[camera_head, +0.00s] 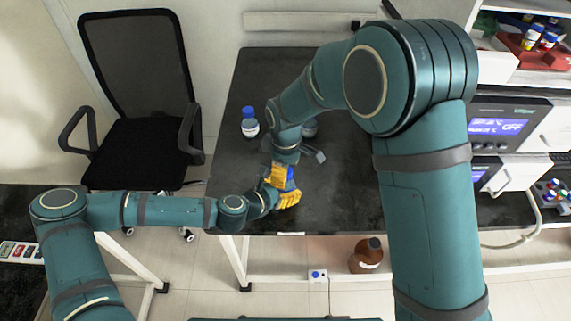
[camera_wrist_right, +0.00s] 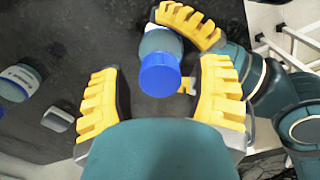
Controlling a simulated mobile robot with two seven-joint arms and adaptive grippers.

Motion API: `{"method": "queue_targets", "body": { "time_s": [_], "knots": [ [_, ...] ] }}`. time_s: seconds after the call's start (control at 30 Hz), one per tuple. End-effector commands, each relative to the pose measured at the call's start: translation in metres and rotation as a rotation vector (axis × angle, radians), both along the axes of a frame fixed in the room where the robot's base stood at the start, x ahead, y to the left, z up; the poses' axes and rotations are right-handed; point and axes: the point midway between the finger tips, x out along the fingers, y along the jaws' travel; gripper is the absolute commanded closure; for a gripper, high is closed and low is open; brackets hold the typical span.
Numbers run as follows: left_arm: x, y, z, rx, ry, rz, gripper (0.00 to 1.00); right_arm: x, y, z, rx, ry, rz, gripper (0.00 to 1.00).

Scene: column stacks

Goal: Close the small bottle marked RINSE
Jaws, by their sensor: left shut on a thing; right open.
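A small bottle with a blue cap (camera_wrist_right: 159,75) is between yellow fingers in the right wrist view; its label is not readable. My left gripper (camera_head: 287,190) is shut on the bottle over the table's front edge; one of its yellow fingers (camera_wrist_right: 188,24) lies along the bottle in the right wrist view. The blue cap sits at the bottle's near end; whether it is tight cannot be told. My right gripper (camera_wrist_right: 158,100) is open, with one finger on each side of the cap and gaps between. In the head view the yellow fingers overlap.
A blue-capped bottle (camera_head: 249,122) stands on the dark table (camera_head: 350,190) at left. Another bottle (camera_head: 310,128) is partly hidden behind my right arm. A brown bottle (camera_head: 366,256) stands below the table's front edge. Instruments with lit displays (camera_head: 497,126) stand at right.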

Motion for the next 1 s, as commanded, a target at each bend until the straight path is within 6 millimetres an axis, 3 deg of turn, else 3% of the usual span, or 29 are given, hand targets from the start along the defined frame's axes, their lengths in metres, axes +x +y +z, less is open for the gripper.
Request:
{"method": "queue_targets", "body": {
  "time_s": [0.23, 0.27, 0.43, 0.6, 0.63, 0.7, 1.0],
  "knots": [
    [0.0001, -0.0001, 0.0004, -0.001, -0.001, 0.000, 1.00, 0.0000, 0.0000, -0.0003, 0.000, 0.000, 0.000, 0.36],
    [0.0001, -0.0001, 0.0004, -0.001, -0.001, 0.000, 1.00, 0.0000, 0.0000, -0.0003, 0.000, 0.000, 0.000, 0.41],
    [0.0000, -0.0002, 0.0004, -0.001, -0.001, 0.000, 1.00, 0.0000, 0.0001, -0.0001, 0.000, 0.000, 0.000, 1.00],
    [0.0000, -0.0002, 0.0003, -0.001, -0.001, 0.000, 1.00, 0.0000, 0.0001, 0.0000, 0.000, 0.000, 0.000, 1.00],
    [0.0000, -0.0002, 0.0003, -0.001, -0.001, 0.000, 1.00, -0.0001, 0.0001, 0.0000, 0.000, 0.000, 0.000, 0.57],
    [0.0000, -0.0002, 0.0003, -0.001, -0.001, 0.000, 1.00, -0.0001, 0.0001, 0.0000, 0.000, 0.000, 0.000, 0.39],
    [0.0000, -0.0002, 0.0003, -0.001, -0.001, 0.000, 1.00, 0.0001, 0.0002, 0.0013, 0.001, 0.000, 0.000, 0.39]
  ]
}}
